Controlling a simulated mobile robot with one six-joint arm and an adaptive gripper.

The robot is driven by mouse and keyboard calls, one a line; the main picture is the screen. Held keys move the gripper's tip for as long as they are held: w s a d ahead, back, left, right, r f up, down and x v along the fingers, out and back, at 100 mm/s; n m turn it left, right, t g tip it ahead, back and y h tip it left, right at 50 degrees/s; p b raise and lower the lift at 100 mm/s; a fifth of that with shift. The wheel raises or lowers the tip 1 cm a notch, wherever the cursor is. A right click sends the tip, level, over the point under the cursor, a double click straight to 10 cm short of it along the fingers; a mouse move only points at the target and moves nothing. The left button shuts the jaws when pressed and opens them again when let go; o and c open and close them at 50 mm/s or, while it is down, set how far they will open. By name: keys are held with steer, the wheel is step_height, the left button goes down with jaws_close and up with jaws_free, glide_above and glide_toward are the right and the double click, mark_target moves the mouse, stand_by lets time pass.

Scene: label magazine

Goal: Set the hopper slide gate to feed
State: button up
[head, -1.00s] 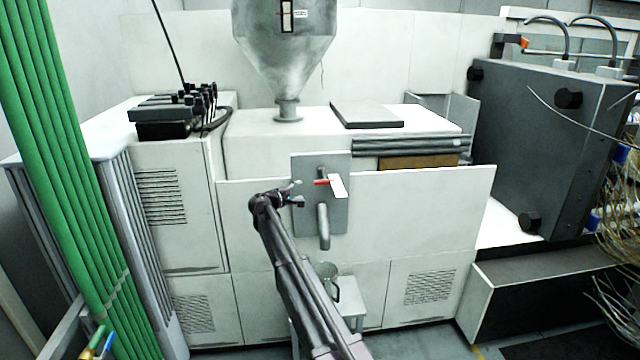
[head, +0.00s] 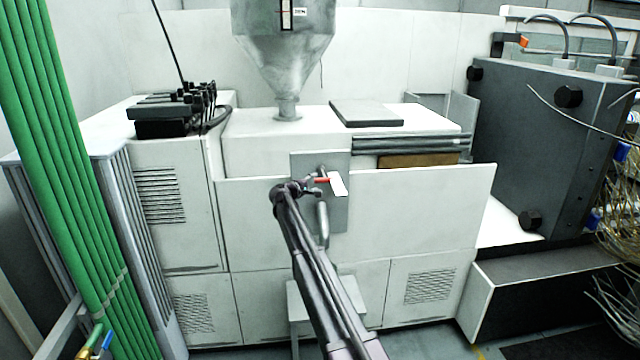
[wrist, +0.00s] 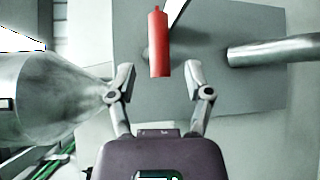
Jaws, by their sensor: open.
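A red handle (head: 322,180) sticks out from the grey plate (head: 335,215) on the front of the white machine, with a white piece (head: 338,183) beside it. In the wrist view the red handle (wrist: 158,45) points down between the two fingers of my gripper (wrist: 158,76). The fingers are open, with a gap on both sides of the handle; no contact shows. In the head view my gripper (head: 317,185) is at the handle's left end. The metal hopper (head: 284,45) stands on top of the machine and shows at left in the wrist view (wrist: 45,90).
A metal spout (head: 322,225) hangs from the plate below the handle, partly behind my arm; a metal pipe (wrist: 275,50) shows right in the wrist view. A small stand (head: 300,300) is below.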

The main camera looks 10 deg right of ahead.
mark_target(318, 181)
steer(key=shift+x, duration=2.2)
jaws_close()
